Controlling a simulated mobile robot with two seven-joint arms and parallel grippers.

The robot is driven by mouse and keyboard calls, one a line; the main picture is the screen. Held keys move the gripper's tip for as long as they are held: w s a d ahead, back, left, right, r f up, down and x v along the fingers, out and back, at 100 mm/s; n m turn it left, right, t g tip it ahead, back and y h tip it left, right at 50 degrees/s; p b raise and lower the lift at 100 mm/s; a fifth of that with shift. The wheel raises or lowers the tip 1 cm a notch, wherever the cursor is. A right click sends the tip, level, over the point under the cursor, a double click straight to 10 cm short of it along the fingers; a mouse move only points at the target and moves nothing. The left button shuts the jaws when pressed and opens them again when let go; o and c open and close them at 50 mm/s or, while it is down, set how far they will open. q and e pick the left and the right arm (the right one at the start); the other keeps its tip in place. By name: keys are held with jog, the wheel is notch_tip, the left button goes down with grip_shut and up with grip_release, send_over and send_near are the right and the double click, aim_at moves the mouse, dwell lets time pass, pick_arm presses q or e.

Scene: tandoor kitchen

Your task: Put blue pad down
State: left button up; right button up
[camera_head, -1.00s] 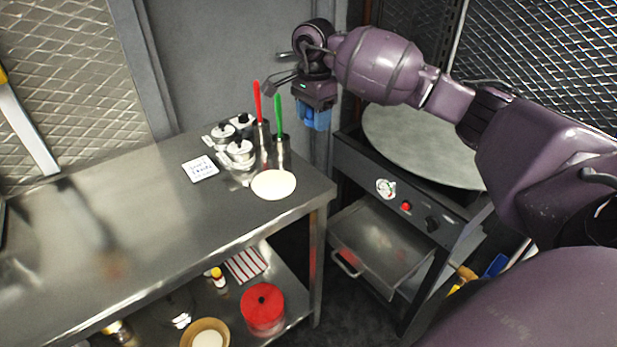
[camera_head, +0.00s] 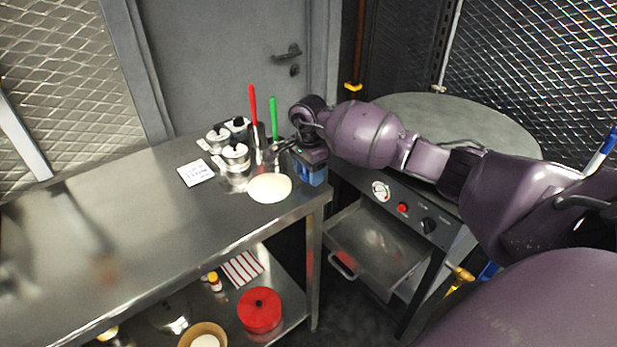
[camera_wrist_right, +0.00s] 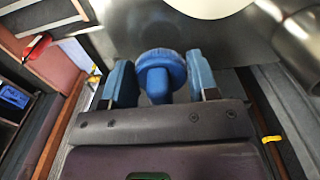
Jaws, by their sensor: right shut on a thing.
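My right gripper (camera_head: 312,172) is over the right end of the steel table (camera_head: 140,235), at its far right corner. In the right wrist view the blue pad (camera_wrist_right: 158,68), round with a stubby handle, sits between my blue fingertips, and the gripper is shut on it. The pad's underside is hidden. In the head view blue shows below the gripper, but I cannot tell pad from fingertips there, nor whether the pad touches the table. My left gripper is not in view.
A pale dough disc (camera_head: 269,188) lies just left of the gripper. Lidded steel pots (camera_head: 235,157), a red-handled tool (camera_head: 253,105) and a green-handled tool (camera_head: 274,120) stand behind it. A white card (camera_head: 196,172) lies further left. A round griddle (camera_head: 450,120) is at right.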

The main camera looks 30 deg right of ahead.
jog(key=shift+f, duration=0.95)
jog(key=shift+f, duration=0.15)
jog(key=o, duration=1)
jog(key=shift+c, duration=0.2)
